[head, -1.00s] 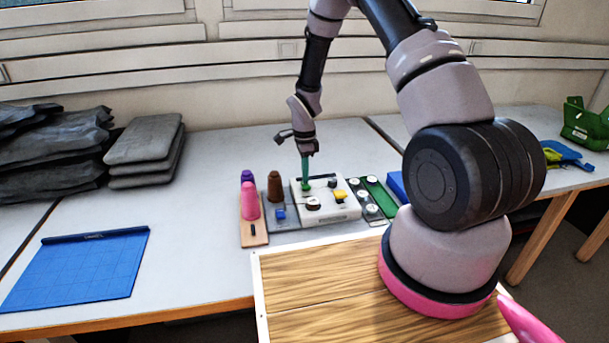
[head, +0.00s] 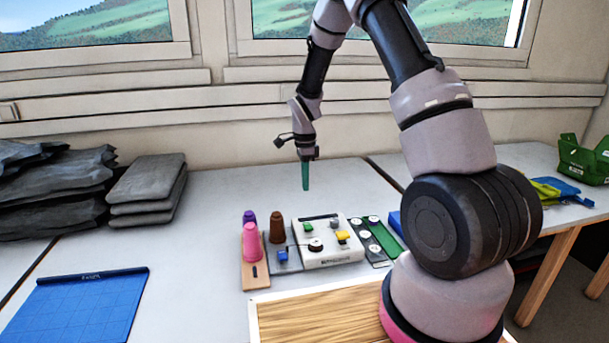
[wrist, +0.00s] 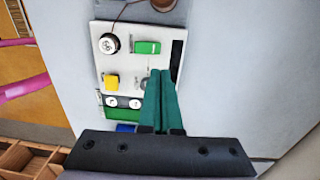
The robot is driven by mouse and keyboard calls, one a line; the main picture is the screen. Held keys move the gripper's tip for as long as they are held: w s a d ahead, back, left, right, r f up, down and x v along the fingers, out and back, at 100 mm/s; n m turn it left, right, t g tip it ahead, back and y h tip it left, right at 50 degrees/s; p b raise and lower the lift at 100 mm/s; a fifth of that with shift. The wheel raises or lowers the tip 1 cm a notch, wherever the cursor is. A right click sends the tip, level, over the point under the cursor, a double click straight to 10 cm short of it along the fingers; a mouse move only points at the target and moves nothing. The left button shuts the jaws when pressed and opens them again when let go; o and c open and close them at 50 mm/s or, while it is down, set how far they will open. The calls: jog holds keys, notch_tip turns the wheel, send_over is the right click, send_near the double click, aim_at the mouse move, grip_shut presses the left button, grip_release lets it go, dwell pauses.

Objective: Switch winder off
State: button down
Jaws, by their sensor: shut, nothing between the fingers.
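The winder appears to be the white box (head: 330,258) on the table, with a dark round spool (head: 315,245), a green switch (head: 308,227), a yellow switch (head: 342,237) and a small grey knob (head: 335,222). In the wrist view the green switch (wrist: 147,47) and yellow switch (wrist: 111,81) show clearly; I cannot tell which way either is set. My gripper (head: 305,189) has green fingers pressed together, empty, pointing down in the air above the far side of the box. In the wrist view the fingertips (wrist: 160,73) overlap the picture beside the grey knob and partly hide it.
Purple, pink (head: 251,242) and brown (head: 276,224) thread cones stand left of the box. A blue block (head: 283,256) is near them. A green strip (head: 381,238) with white discs lies right. A blue mat (head: 80,308), grey pads (head: 145,190) and green crate (head: 585,160) are farther off.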

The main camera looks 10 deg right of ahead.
jog(key=shift+w+r, duration=0.15)
jog(key=shift+r, duration=0.55)
jog(key=shift+w+r, duration=0.15)
jog(key=shift+r, duration=0.55)
